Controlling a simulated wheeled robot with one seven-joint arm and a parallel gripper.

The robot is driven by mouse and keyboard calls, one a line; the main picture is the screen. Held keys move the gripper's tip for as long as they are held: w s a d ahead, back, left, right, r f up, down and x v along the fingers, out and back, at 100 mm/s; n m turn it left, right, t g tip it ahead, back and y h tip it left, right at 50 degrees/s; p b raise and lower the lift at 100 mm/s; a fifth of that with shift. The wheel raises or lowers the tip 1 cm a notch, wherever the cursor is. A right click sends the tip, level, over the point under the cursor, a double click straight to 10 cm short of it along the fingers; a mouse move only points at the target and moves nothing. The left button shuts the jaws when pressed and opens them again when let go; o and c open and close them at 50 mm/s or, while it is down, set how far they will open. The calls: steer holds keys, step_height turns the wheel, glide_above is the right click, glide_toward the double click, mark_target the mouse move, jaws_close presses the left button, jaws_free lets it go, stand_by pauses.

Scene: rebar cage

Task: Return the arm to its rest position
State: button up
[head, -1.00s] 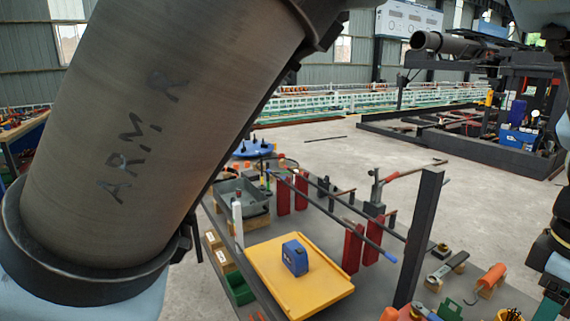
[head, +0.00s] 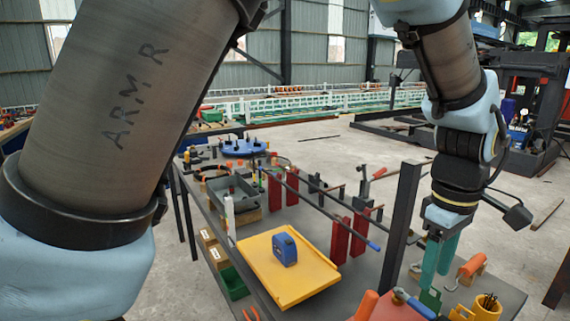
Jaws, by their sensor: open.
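My gripper (head: 436,266) hangs at the right of the head view, pointing down over the right end of the workbench (head: 345,292). Its two teal fingers are open, with a narrow gap, and I see nothing held between them. The fingertips are close to small tools and a green piece (head: 430,299) on the bench; I cannot tell whether they touch anything. My upper arm fills the left side of the view, and my forearm comes down from the top right.
Long bars (head: 320,209) rest on red supports (head: 340,241) beside a dark upright post (head: 400,225). A grey bin (head: 232,192), an orange-handled tool (head: 470,268) and a cup (head: 486,307) are nearby. Open floor lies behind.

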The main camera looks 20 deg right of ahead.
steer(key=w+a+m, duration=0.1)
steer(key=w+a, duration=1.6)
steer(key=w, duration=0.5)
steer(key=w+a+f+m, duration=0.1)
steer(key=a, duration=1.3)
steer(key=w+a+f+m+t, duration=0.1)
steer(key=a, duration=1.3)
steer(key=shift+w+a+t, duration=0.2)
steer(key=shift+w+t, duration=0.1)
steer(key=shift+w, duration=0.1)
steer(key=shift+f, duration=0.1)
